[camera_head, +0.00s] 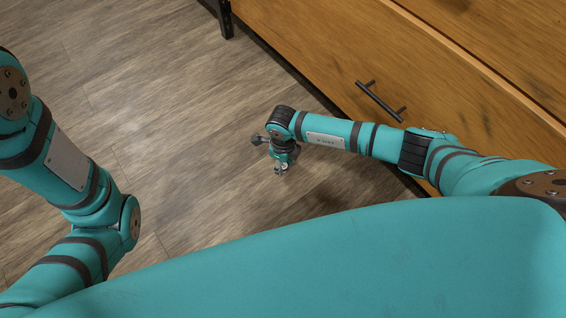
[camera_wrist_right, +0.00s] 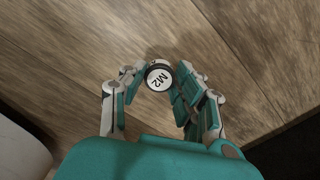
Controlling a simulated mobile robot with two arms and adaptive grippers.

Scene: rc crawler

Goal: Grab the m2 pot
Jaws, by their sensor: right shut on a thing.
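The m2 pot (camera_wrist_right: 159,76) is a small round pot with a dark rim and a white top marked "M2". In the right wrist view it sits between the fingertips of my right gripper (camera_wrist_right: 156,84), which is shut on it. In the head view my right gripper (camera_head: 281,166) hangs over the wooden floor near the middle, and the pot is too small there to tell clearly. My left arm shows at the left of the head view, but its gripper is not visible.
A wooden cabinet (camera_head: 330,45) with a dark drawer handle (camera_head: 380,101) stands at the upper right, close to my right arm. A dark cabinet leg (camera_head: 225,18) shows at the top. The plank floor (camera_head: 150,90) between my arms is clear.

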